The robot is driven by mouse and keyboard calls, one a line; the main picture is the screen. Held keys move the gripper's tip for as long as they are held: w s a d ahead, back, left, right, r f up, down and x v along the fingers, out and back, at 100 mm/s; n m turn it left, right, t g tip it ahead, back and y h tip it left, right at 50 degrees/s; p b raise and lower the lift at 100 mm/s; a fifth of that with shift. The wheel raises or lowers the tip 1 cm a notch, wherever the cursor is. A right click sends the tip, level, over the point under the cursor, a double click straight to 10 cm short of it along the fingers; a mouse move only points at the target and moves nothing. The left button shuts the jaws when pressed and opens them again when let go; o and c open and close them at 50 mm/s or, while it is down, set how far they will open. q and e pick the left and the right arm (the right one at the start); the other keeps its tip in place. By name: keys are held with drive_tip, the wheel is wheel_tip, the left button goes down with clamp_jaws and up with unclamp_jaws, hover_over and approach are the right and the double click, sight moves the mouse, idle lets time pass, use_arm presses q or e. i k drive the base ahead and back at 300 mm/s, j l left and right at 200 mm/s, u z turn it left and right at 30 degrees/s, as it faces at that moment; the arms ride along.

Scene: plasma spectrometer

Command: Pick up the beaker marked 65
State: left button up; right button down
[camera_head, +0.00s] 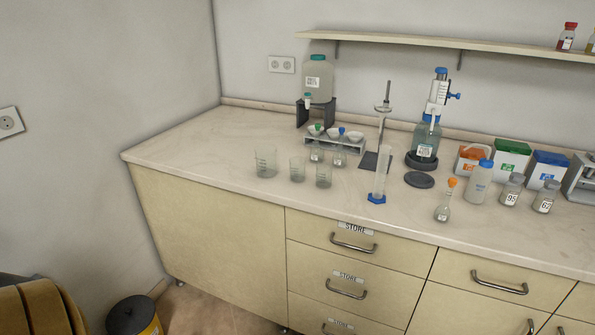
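Three clear glass beakers stand on the counter left of centre: a larger one (265,163), a smaller one (297,170) and another small one (323,175). Their markings are too small to read. On the right, a small grey-capped bottle (544,197) bears a white label that looks like 65, though it is hard to read. Beside it stands a similar bottle (511,190) whose label looks like 95. Neither of my grippers is in view.
Behind the beakers are a rack (350,147) and a dispenser jug (319,80). A cylinder with a blue base (379,175), an orange-stoppered flask (444,203) and a dispenser bottle (425,142) stand to the right. The counter's left end (200,145) is clear.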

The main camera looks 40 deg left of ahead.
sight(297, 169)
drive_tip(key=i+j, duration=0.1)
drive_tip(key=i, duration=0.4)
drive_tip(key=i+j+u, duration=0.1)
drive_tip(key=i, duration=0.4)
